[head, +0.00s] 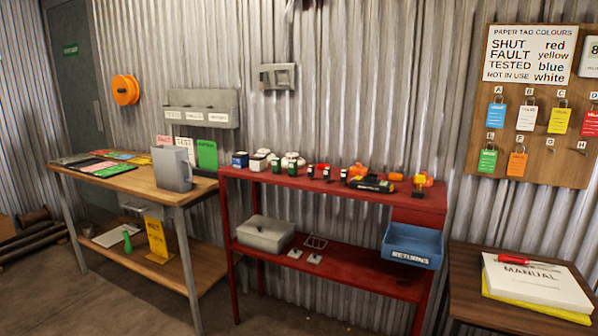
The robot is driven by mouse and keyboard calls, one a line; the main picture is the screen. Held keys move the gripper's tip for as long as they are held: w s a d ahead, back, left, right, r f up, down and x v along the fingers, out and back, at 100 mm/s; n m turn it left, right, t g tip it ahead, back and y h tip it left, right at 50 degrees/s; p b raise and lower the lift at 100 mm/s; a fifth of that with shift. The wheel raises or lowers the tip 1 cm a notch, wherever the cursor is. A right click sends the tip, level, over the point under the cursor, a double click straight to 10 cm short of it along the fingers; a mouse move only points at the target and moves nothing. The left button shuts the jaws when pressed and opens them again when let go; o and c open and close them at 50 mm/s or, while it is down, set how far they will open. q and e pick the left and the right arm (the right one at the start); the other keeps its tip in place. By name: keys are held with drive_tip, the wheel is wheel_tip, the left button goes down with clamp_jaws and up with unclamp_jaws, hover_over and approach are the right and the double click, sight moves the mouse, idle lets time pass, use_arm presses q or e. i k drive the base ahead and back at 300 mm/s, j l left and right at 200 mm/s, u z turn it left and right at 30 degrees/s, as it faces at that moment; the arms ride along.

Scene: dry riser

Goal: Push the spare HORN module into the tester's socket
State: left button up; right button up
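Neither of my grippers shows in the head view. A row of several small modules (276,166) in white, green, black and red stands on top of the red bench (400,199). Their labels are too small to read, so I cannot tell which one is the HORN module. A low black and yellow device (371,184) sits at the right of the row, with orange items (422,180) beside it. I cannot tell whether it is the tester, and no socket can be made out.
A blue RETURNS bin (412,246) hangs at the bench's right end. A grey lidded box (265,233) is on its lower shelf. A wooden workbench (135,183) stands left, with a grey container (172,168). A brown table with a manual (537,281) stands right.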

sight(371, 183)
drive_tip(key=i+j+z, duration=0.15)
drive_tip(key=i, duration=0.35)
drive_tip(key=i+j+z, duration=0.15)
drive_tip(key=i, duration=0.3)
drive_tip(key=i+j+z, duration=0.15)
drive_tip(key=i+j, duration=0.2)
drive_tip(key=i, duration=0.15)
